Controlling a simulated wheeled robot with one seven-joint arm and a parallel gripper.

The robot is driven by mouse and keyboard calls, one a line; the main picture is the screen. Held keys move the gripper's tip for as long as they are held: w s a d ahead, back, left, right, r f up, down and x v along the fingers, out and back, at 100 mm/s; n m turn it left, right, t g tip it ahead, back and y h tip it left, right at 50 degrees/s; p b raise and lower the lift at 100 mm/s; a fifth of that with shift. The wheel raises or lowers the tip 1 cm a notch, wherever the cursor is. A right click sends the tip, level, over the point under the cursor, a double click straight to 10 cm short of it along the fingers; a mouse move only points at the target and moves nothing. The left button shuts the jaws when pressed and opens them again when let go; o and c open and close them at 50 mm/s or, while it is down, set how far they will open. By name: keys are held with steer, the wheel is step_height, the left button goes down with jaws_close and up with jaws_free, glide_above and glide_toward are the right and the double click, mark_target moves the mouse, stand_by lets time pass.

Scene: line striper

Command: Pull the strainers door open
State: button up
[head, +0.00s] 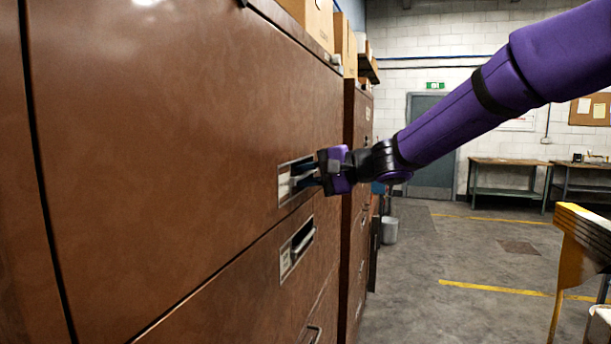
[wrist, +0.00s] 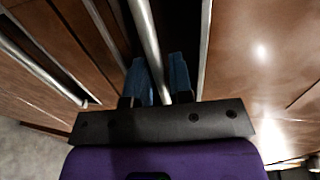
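A large brown door front (head: 190,110) fills the left of the head view, and it looks flush with the cabinet. No label that I can read names it as the strainers door. Its recessed pull handle (head: 286,183) sits near its lower right edge, partly hidden by my fingers. My gripper (head: 304,175) is at this recess. In the wrist view, the metal handle bar (wrist: 147,40) runs between my two blue fingers (wrist: 160,80).
A lower brown front with its own handle (head: 298,249) sits just below. Open grey floor (head: 430,260) lies to the right. A yellow-edged stand (head: 575,250) is at the right edge.

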jaws_close()
